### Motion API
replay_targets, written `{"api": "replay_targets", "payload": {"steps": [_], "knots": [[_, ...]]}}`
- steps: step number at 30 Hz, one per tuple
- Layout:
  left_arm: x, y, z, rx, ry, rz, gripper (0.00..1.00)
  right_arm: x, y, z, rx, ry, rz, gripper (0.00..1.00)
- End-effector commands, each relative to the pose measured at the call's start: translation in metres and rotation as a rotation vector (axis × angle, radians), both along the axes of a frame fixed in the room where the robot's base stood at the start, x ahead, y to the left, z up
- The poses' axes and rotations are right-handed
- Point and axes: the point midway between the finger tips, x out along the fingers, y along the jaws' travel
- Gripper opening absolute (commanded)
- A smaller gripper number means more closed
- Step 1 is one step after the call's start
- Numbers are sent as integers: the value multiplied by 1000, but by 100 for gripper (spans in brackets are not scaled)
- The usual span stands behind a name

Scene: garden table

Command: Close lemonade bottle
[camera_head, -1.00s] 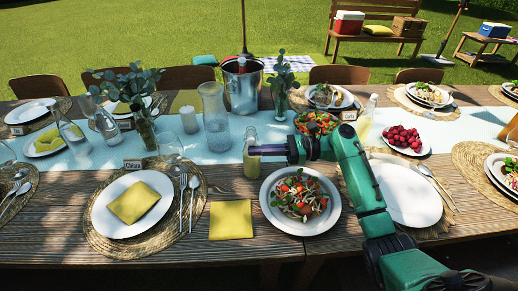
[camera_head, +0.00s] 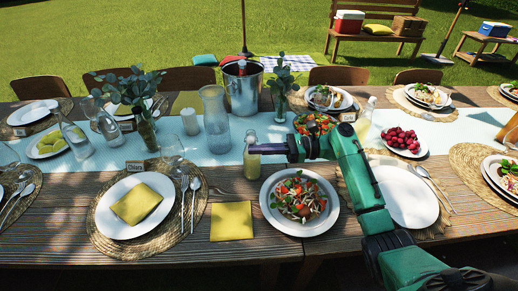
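A small glass bottle (camera_head: 252,168) with pale yellow liquid stands upright at the front edge of the pale blue runner, at mid-table. My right gripper (camera_head: 256,149) reaches in from the right at the height of its upper part. The dark finger overlaps the bottle in the picture, and the bottle's top shows just above it. The fingers are seen side-on, so whether they are shut on the bottle or only beside it cannot be told. Another bottle with pale yellow liquid (camera_head: 365,122) stands behind my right forearm. My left gripper is out of view.
A salad plate (camera_head: 270,214) lies just below my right gripper. A glass carafe (camera_head: 215,125), a white candle (camera_head: 190,122) and a metal bucket (camera_head: 243,92) stand behind the bottle. A yellow napkin (camera_head: 231,221) lies in front. A bowl of salad (camera_head: 315,124) sits behind my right wrist.

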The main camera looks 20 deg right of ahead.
Motion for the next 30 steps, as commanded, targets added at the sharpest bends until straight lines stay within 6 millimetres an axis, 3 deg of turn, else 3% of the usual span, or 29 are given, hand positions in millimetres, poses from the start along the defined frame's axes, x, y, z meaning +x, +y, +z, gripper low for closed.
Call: {"api": "replay_targets", "payload": {"steps": [30], "knots": [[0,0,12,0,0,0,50,12,-3,16,0,0,0,0]]}}
